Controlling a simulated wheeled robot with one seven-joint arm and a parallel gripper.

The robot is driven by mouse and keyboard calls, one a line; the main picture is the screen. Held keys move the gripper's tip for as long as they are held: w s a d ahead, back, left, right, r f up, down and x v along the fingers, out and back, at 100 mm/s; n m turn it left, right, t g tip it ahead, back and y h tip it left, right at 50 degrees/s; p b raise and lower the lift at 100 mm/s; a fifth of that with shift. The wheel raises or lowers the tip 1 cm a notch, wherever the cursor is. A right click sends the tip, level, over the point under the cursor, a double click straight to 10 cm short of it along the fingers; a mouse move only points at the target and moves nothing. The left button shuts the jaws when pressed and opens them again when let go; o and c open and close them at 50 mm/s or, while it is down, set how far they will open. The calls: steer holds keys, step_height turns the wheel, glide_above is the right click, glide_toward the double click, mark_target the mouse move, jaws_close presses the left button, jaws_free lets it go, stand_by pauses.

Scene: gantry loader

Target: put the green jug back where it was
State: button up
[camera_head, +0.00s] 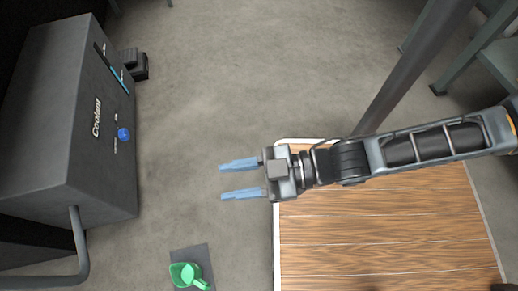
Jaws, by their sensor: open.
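The green jug (185,274) is at the bottom of the view, on a dark grey mat (203,257) that lies on the floor. A lighter green handle or spout points toward the lower right. My gripper (239,180) is open and empty, with its two blue fingers pointing left. It appears above the jug in the picture, clear of it, near the left edge of the wooden surface.
A wooden-topped table (390,240) with a white rim fills the lower right. A dark coolant unit (65,120) with a blue knob (123,134) stands at the left, with a bent grey pipe (80,245) below. Grey posts stand at the upper right. The middle floor is clear.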

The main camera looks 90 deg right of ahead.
steer(key=s+r+m+h, duration=0.1)
steer(key=s+r, duration=0.1)
steer(key=r, duration=0.2)
steer(key=s+d+r+m+g+h, duration=0.1)
steer(key=s+r, duration=0.1)
steer(key=r, duration=0.2)
steer(key=shift+s+r+m, duration=0.25)
steer(key=shift+r+m, duration=0.1)
steer(key=shift+m, duration=0.05)
